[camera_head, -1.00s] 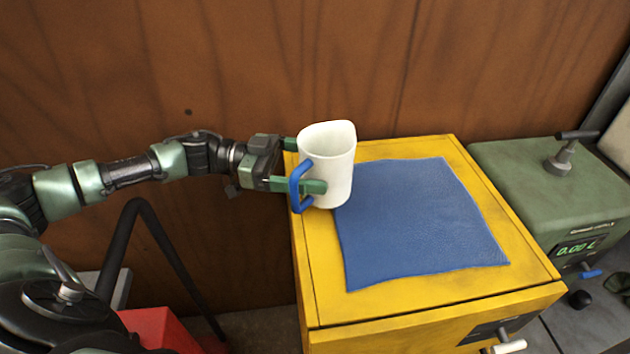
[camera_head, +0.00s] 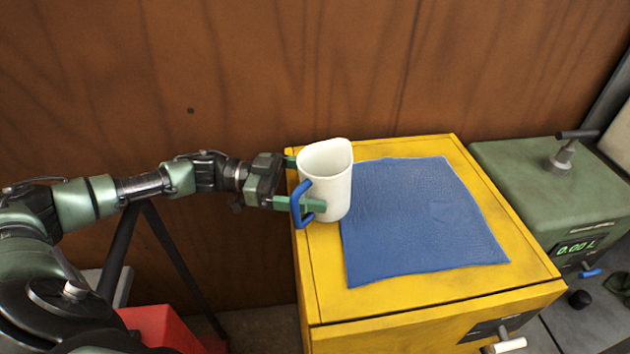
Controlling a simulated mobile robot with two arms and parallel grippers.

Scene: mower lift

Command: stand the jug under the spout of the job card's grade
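The white jug (camera_head: 332,184) has a blue handle (camera_head: 301,206) on its left side. It is upright at the left edge of the yellow cabinet's top. My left gripper (camera_head: 306,183) has its green fingers on either side of the jug, one behind it and one in front by the handle, and appears shut on it. I cannot tell whether the jug's base touches the cabinet top or hangs just above it. My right gripper is not in view. No job card is in view, and I cannot make out a spout.
A blue cloth (camera_head: 420,220) covers much of the yellow cabinet (camera_head: 430,308). A green machine (camera_head: 545,195) with a lever and a "0.00 L" display stands at the right. A brown wooden wall is behind. A red object (camera_head: 158,328) is low at the left.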

